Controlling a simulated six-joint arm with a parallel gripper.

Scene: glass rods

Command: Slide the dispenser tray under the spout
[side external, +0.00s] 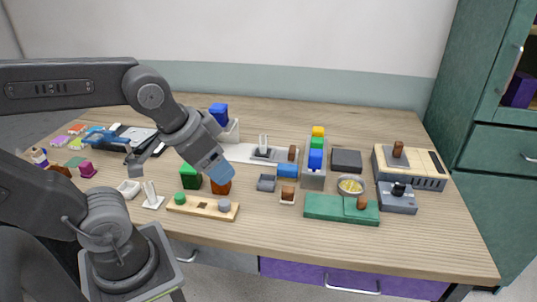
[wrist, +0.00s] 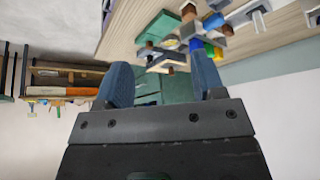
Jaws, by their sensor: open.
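My gripper (side external: 220,172) has blue fingers and hangs above the left-middle of the table, near a brown block and a green block. In the wrist view its two fingers (wrist: 163,76) stand wide apart with nothing between them. A grey stand (side external: 313,180) with yellow, green and blue blocks stacked along it looks like the dispenser; I cannot make out its spout. A small pale tray (side external: 287,202) with a brown knob (side external: 288,193) sits in front of it to the left, apart from it. I cannot tell for sure that this is the dispenser tray.
A green box (side external: 325,207) with a brown knob lies at the front right. A yellow-filled bowl (side external: 351,186), a dark block (side external: 346,160) and a beige machine (side external: 418,168) stand right. A wooden board (side external: 203,208) with pegs lies near the front edge. Bare table lies front right.

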